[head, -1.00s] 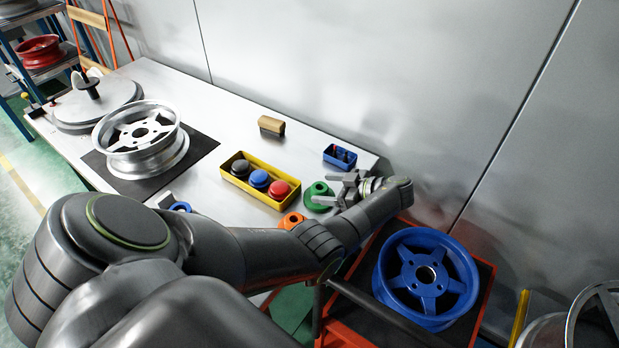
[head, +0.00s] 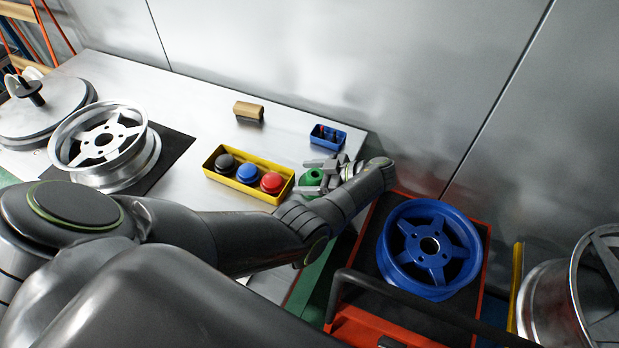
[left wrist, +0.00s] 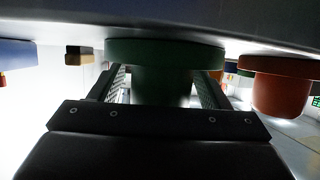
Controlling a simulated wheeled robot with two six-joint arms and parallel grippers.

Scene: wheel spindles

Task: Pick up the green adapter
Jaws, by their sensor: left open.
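The green adapter (head: 314,178) stands on the table near its right end, beside the yellow tray. It is partly covered by my left gripper (head: 308,177), which is open with one finger on either side of it. In the left wrist view the table appears overhead, and the green adapter (left wrist: 163,85) shows as a wide flange with a narrower body between the two open fingers (left wrist: 160,90). I cannot tell whether the fingers touch it. My right gripper is not in view.
A yellow tray (head: 232,182) with black, blue and red pieces lies left of the gripper. A small blue bin (head: 328,139) is behind it. A blue wheel (head: 428,250) lies at right.

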